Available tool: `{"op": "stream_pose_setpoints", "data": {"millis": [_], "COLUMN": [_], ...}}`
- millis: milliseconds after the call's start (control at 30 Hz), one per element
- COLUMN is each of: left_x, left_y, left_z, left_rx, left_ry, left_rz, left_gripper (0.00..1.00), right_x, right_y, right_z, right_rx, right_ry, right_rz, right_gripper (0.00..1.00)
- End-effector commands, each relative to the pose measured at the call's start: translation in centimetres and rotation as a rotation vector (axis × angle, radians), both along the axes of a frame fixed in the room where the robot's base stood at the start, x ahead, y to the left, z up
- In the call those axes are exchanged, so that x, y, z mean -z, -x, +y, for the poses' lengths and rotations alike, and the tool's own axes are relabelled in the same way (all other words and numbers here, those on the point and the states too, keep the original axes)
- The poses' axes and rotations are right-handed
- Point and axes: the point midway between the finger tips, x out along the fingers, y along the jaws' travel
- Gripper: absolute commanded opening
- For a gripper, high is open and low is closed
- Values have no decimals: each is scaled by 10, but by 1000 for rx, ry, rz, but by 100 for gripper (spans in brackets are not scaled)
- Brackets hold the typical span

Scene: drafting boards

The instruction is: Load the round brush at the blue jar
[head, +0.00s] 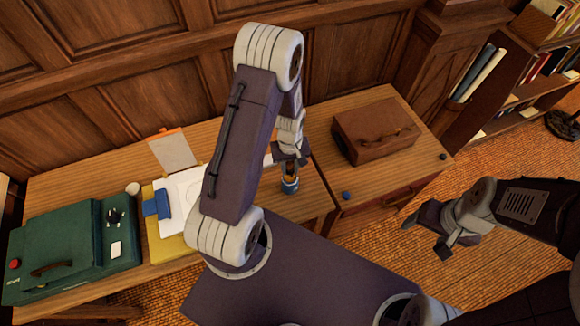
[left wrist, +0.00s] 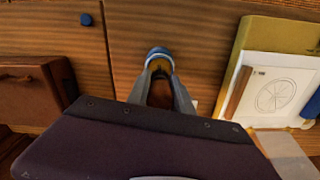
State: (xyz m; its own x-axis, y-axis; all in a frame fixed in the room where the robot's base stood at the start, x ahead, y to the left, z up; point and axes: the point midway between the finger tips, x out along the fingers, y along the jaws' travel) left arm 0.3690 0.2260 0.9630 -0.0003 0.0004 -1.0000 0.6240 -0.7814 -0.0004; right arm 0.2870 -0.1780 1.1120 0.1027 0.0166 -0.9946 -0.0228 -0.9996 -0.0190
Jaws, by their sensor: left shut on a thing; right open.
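The blue jar (head: 290,187) stands near the front edge of the desk, under my left gripper (head: 289,164). Its blue rim (left wrist: 158,52) also shows in the left wrist view, just beyond the fingertips. My left gripper (left wrist: 160,78) is shut on a reddish-brown thing (left wrist: 160,96), likely the brush handle. Its lower end is hidden, and I cannot tell whether it is inside the jar or touching it. My right gripper (head: 425,238) is open and empty, out over the floor to the right of the desk.
A brown case (head: 372,132) stands right of the jar, with a blue knob (head: 346,195) near it. Left are a yellow board (head: 168,246) with paper, a blue object (head: 157,205), a white cup (head: 132,188) and a green case (head: 75,240). Some desk around the jar is bare.

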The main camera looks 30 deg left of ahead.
Motion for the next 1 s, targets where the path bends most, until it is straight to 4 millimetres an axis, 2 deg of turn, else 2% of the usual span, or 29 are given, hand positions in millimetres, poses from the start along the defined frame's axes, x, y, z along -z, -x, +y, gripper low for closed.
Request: {"op": "stream_pose_setpoints", "data": {"millis": [33, 400, 1000], "left_x": [-10, -45, -44], "left_y": [0, 0, 0], "left_z": [0, 0, 0], "left_rx": [0, 0, 0], "left_ry": [0, 0, -1], "left_rz": [0, 0, -1], "left_gripper": [0, 0, 0], "right_x": [-9, -40, -38], "right_y": [0, 0, 0], "right_z": [0, 0, 0], "right_rx": [0, 0, 0], "right_ry": [0, 0, 0], "right_rz": [0, 0, 0], "right_gripper": [71, 71, 71]}}
